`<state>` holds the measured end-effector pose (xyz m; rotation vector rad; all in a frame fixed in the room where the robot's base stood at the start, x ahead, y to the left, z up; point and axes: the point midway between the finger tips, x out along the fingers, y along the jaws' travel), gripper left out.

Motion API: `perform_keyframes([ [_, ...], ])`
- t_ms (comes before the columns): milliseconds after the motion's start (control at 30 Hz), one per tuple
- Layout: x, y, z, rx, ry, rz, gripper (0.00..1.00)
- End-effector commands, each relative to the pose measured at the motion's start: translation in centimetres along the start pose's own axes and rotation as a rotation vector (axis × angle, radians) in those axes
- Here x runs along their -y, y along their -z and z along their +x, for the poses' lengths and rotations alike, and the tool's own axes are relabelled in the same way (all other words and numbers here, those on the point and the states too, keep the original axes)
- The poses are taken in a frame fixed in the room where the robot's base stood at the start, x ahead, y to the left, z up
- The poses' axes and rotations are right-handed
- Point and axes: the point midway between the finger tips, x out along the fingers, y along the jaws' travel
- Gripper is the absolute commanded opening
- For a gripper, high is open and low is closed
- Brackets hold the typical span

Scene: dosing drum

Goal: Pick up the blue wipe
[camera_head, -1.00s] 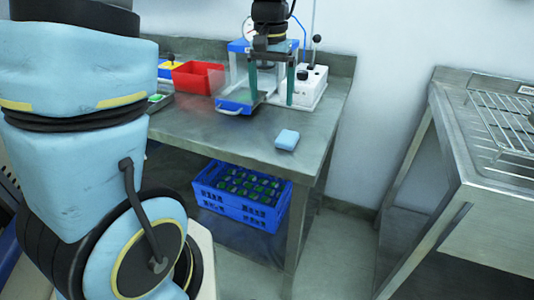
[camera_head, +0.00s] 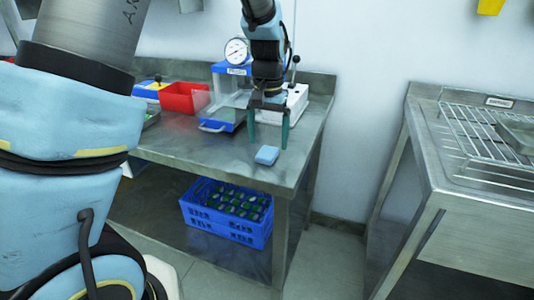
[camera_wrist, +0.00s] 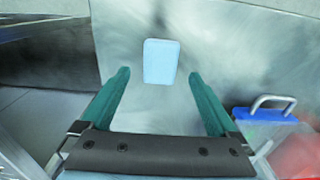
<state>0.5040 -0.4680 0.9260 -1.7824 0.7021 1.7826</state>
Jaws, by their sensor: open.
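The blue wipe (camera_head: 267,155) is a small light-blue folded pad lying flat on the steel table (camera_head: 210,155), near its front right corner. My gripper (camera_head: 269,148) is above the table, fingers pointing down, just behind or over the wipe in the head view. In the wrist view, the wipe (camera_wrist: 161,61) lies beyond the tips of the two green fingers (camera_wrist: 157,75), roughly midway between their lines. The gripper is open and empty. I cannot tell the exact height of the fingertips above the table.
A press with a dial gauge (camera_head: 237,52) and a blue tray with a handle (camera_wrist: 265,114) stand close to the gripper. A red bin (camera_head: 184,98) is further left. A blue crate (camera_head: 228,212) sits on the lower shelf. A steel bench with a wire rack (camera_head: 470,135) is at right.

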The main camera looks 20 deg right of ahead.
Motion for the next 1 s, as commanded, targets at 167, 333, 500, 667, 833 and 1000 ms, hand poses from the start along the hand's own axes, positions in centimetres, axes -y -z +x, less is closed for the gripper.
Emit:
perform_keyframes([
  [167,0.0,-0.1,2.4,0.003,0.000,-0.001,0.95],
  [333,0.0,0.0,3.2,0.000,0.000,0.000,0.95],
  [500,0.0,0.0,3.2,0.000,0.000,-0.001,0.94],
  [667,0.0,0.0,3.2,0.000,0.000,-0.001,0.76],
  [833,0.0,0.0,3.2,0.000,0.000,-0.001,0.57],
  [1000,0.0,0.0,3.2,0.000,0.000,-0.001,0.38],
])
